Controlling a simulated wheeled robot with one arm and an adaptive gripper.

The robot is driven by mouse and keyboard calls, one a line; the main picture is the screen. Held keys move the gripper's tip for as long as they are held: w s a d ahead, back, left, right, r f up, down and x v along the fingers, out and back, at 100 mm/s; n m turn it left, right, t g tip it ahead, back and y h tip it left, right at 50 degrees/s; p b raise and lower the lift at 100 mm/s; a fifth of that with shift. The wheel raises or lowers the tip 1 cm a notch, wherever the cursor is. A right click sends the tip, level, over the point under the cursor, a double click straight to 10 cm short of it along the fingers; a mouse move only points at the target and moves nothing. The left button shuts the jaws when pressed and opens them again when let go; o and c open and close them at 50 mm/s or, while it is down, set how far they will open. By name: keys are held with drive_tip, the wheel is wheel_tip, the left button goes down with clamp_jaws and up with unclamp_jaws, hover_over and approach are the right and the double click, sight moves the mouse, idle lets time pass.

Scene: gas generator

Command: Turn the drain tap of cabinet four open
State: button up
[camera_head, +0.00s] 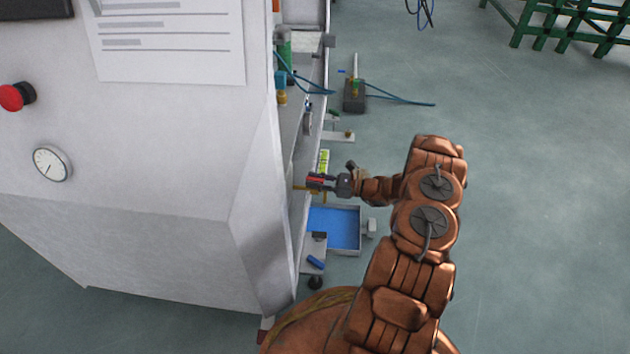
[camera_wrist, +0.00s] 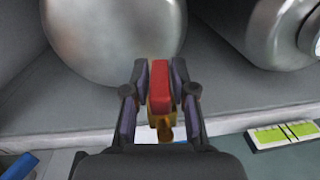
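The drain tap shows in the wrist view as a red handle (camera_wrist: 160,82) on a brass body (camera_wrist: 163,122). It also shows small in the head view as a red handle (camera_head: 316,179) at the cabinet's open side, with brass (camera_head: 303,189) beside it. My gripper (camera_wrist: 160,78) has one finger on each side of the red handle. In the head view my gripper (camera_head: 322,182) reaches in from the right. The fingers lie close along the handle, and contact on both sides is hard to make out. The view does not show which cabinet number this is.
Rounded metal tanks (camera_wrist: 112,35) stand behind the tap on a grey shelf. A blue-filled tray (camera_head: 338,228) lies below my gripper. A green-marked label (camera_wrist: 283,134) is at the right.

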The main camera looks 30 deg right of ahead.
clamp_jaws()
drive_tip(key=shift+w+r+n+g+y+p, duration=0.3)
drive_tip(key=shift+r+y+p, duration=0.1)
drive_tip(key=shift+p, duration=0.35)
drive_tip(key=shift+s+f+n+g+y+p, duration=0.2)
drive_tip(key=shift+n+g+y+p, duration=0.15)
drive_tip(key=shift+p, duration=0.25)
drive_tip(key=shift+s+d+f, duration=0.1)
drive_tip(key=shift+f, duration=0.05)
drive_tip(key=shift+o, duration=2.2)
unclamp_jaws()
drive_tip(key=shift+s, duration=0.1)
